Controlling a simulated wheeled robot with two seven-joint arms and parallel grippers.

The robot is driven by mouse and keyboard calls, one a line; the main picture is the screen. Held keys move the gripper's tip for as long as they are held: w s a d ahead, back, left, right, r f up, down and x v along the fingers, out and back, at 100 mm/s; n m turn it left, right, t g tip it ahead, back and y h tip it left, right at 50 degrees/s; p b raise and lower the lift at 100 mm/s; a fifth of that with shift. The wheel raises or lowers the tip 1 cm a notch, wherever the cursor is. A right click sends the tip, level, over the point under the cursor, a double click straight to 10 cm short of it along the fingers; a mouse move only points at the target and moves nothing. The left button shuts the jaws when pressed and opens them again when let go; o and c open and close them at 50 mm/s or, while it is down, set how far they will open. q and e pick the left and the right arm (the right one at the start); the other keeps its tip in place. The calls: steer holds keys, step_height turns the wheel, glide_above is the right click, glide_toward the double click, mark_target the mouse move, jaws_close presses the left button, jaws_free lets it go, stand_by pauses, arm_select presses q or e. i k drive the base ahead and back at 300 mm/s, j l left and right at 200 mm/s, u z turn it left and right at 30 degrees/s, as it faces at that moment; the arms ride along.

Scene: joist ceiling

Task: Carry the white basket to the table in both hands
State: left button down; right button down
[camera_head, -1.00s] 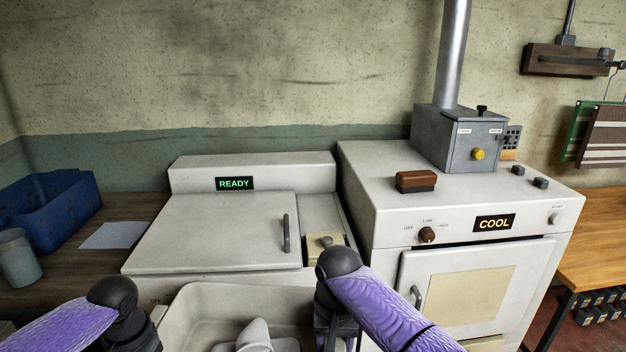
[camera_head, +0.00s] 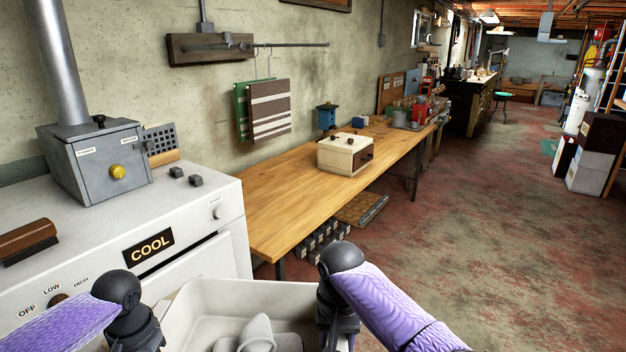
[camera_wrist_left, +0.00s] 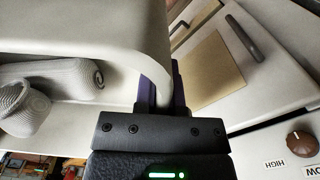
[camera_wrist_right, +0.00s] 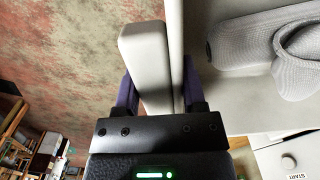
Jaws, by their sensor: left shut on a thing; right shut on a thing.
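The white basket (camera_head: 240,296) is at the bottom middle of the head view, held between my two arms, with its lower part out of frame. Grey ribbed cloth items (camera_head: 258,334) lie inside it; they also show in the left wrist view (camera_wrist_left: 50,80) and the right wrist view (camera_wrist_right: 285,45). My left gripper (camera_wrist_left: 165,95) is shut on the basket's left side. My right gripper (camera_wrist_right: 160,95) is shut on the basket's right wall and rim. A long wooden table (camera_head: 270,205) runs along the wall ahead, beyond the white machine.
The white machine labelled COOL (camera_head: 215,200) stands close at the left, near my left arm. On the table stand a cream box (camera_head: 338,155) and a blue box (camera_head: 326,117). Striped cloth (camera_head: 269,112) hangs above. The table's near left part is bare. Open floor (camera_head: 480,230) lies to the right.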

mark_target(284, 206)
steer(key=i+l+z, duration=0.3)
steer(key=i, duration=0.2)
steer(key=i+z, duration=0.35)
steer(key=i, duration=0.2)
steer(key=i+u, duration=0.15)
steer(key=i, duration=0.65)
steer(key=i+l+u, duration=0.1)
steer(key=i, duration=0.65)
steer(key=i+u, duration=0.2)
steer(key=u, duration=0.2)
steer(key=i+l+u, duration=0.15)
steer(key=u, duration=0.25)
steer(key=i+l+u, duration=0.15)
steer(key=u, duration=0.25)
steer(key=i+l+u, duration=0.25)
steer(key=u, duration=0.15)
steer(key=i+l+u, duration=0.15)
steer(key=u, duration=0.2)
steer(key=i+l+u, duration=0.25)
steer(key=u, duration=0.15)
